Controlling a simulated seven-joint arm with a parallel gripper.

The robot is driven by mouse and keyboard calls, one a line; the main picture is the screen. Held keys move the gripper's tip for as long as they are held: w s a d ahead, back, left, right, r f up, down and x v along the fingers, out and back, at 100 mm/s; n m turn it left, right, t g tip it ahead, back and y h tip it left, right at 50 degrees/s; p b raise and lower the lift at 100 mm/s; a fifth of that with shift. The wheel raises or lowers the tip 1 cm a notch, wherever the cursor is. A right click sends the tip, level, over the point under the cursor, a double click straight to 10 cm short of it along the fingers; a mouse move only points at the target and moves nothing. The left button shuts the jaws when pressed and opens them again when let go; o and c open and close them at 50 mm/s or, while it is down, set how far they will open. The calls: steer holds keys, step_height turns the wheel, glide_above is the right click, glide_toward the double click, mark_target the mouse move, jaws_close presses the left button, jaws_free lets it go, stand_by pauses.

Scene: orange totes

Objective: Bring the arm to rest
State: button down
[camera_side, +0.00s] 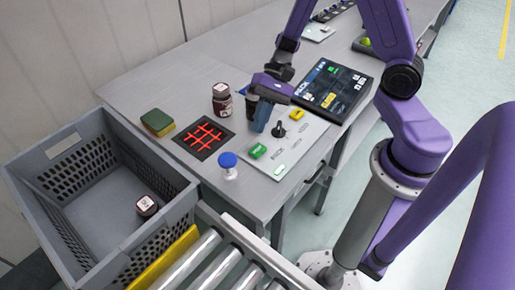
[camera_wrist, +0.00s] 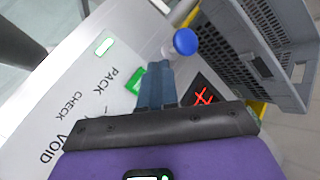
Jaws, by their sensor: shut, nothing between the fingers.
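My gripper (camera_side: 261,126) is shut and empty, with its blue fingers pointing down over the control panel (camera_side: 305,137). In the side view it is close to the black knob (camera_side: 279,131) and the green button (camera_side: 257,151); I cannot tell whether it touches the panel. In the wrist view the shut fingers (camera_wrist: 157,68) show beside the green button (camera_wrist: 134,82), with the blue-topped post (camera_wrist: 185,41) beyond. My arm reaches in from the right, bent over the table.
A dark jar (camera_side: 222,103) stands near the red-grid pad (camera_side: 203,137). A sponge (camera_side: 157,122), blue-topped post (camera_side: 228,161) and screen (camera_side: 334,89) are on the table. A grey tote (camera_side: 180,207) at left holds another jar (camera_side: 147,205). Rollers (camera_side: 215,262) run in front.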

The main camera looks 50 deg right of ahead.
steer(key=shift+s+a+r, duration=0.15)
steer(key=shift+s, duration=0.1)
steer(key=s+d+r+n+t+h, duration=0.1)
steer(key=s+r+n+h, duration=0.3)
steer(key=s+n, duration=0.4)
steer(key=s+d+r+n+t+h, duration=0.1)
steer(key=s+d+r+n+h, duration=0.2)
steer(key=s+n, duration=0.5)
steer(key=shift+s+d+r+n+h, duration=0.3)
steer(key=shift+r+n+h, duration=0.6)
steer(key=shift+n, duration=0.7)
steer(key=shift+r, duration=0.1)
